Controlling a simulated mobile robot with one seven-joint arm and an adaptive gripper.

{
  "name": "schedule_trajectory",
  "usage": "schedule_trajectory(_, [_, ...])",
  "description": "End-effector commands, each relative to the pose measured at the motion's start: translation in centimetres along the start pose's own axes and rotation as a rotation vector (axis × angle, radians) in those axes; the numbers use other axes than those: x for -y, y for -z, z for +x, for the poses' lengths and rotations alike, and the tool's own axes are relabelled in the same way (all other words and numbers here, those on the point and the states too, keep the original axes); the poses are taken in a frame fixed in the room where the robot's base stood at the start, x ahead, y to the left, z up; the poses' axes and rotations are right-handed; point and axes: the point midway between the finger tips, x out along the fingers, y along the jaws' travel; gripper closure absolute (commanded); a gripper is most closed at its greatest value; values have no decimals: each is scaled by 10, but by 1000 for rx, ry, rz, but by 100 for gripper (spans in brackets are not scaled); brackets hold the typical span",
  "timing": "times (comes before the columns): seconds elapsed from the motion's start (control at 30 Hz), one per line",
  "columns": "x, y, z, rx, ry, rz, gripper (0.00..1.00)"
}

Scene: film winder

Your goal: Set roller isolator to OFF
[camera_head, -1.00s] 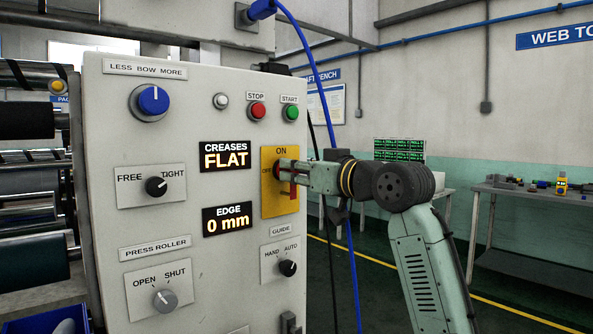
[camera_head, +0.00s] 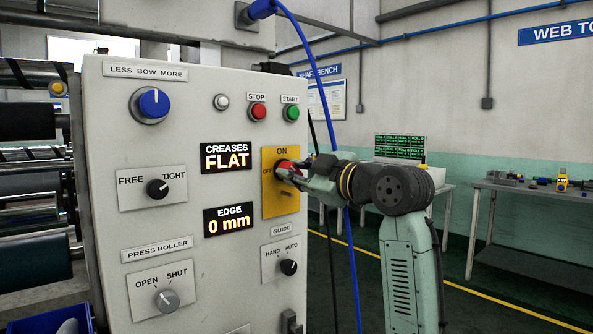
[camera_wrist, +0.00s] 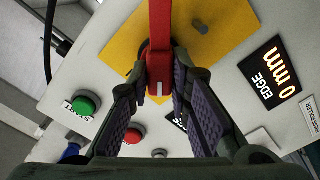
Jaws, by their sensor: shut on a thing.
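The roller isolator is a red handle (camera_head: 284,166) on a yellow plate (camera_head: 281,208). The plate is marked ON at the top and OFF at the left. My gripper (camera_head: 294,175) is at the handle from the right and hides part of it, so its exact angle is hard to tell in the head view. In the wrist view the red handle (camera_wrist: 160,35) runs down from the top edge to a white-marked end between my fingertips (camera_wrist: 163,74). My gripper is shut on it. The yellow plate (camera_wrist: 118,42) lies behind.
On the same grey panel are the green start button (camera_head: 292,113), red stop button (camera_head: 258,111), the guide knob (camera_head: 289,267) and displays reading FLAT (camera_head: 226,157) and 0 mm (camera_head: 229,219). A blue cable (camera_head: 329,115) hangs beside the panel. A bench (camera_head: 520,200) stands at the right.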

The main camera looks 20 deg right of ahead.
Motion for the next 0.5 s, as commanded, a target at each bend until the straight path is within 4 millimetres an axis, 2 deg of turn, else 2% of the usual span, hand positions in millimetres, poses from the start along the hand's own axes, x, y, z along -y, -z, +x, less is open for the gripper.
schedule_trajectory(0.5, [2,-1,0,-1,0,-480,100])
